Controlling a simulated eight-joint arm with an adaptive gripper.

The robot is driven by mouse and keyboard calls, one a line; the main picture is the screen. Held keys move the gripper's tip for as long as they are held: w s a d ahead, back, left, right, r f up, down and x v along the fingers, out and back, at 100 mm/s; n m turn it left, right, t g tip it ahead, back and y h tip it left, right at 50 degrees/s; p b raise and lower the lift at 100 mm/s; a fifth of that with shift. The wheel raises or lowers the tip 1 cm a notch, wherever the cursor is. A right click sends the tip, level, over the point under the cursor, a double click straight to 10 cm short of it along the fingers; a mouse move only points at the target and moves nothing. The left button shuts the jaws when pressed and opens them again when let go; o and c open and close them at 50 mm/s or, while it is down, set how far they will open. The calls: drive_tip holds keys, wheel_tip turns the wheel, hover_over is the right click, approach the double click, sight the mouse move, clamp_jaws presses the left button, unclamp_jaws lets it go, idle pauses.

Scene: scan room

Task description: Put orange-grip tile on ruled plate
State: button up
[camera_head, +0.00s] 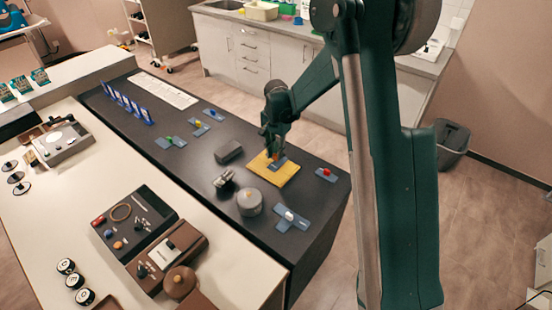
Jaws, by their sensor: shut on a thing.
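My gripper (272,146) points down over a yellow square plate (288,174) and is shut on the orange-grip tile (279,164), a small blue-grey tile. A bit of orange shows between the fingers; the rest of the grip is hidden. The tile is at or just above the yellow plate; I cannot tell if it touches. A long white plate with fine dark markings (161,89) lies at the far left of the dark bench top. I cannot make out ruling on the yellow plate.
Blue-grey tiles with green (169,142), yellow (198,125), red (326,174) and white (290,217) grips lie around. A dark block (228,152), a metal piece (224,183) and a round grey weight (249,203) stand left of the yellow plate. Blue upright cards (126,104) stand at left.

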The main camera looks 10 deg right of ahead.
sight(276, 155)
drive_tip(key=shift+f, duration=1.7)
drive_tip(key=shift+f+b, duration=0.2)
drive_tip(key=shift+b, duration=0.1)
drive_tip(key=o, duration=0.9)
drive_tip(key=shift+o, duration=0.2)
drive_tip(key=shift+r, duration=0.2)
wheel_tip(276, 155, up, 12)
drive_tip(key=p, duration=0.1)
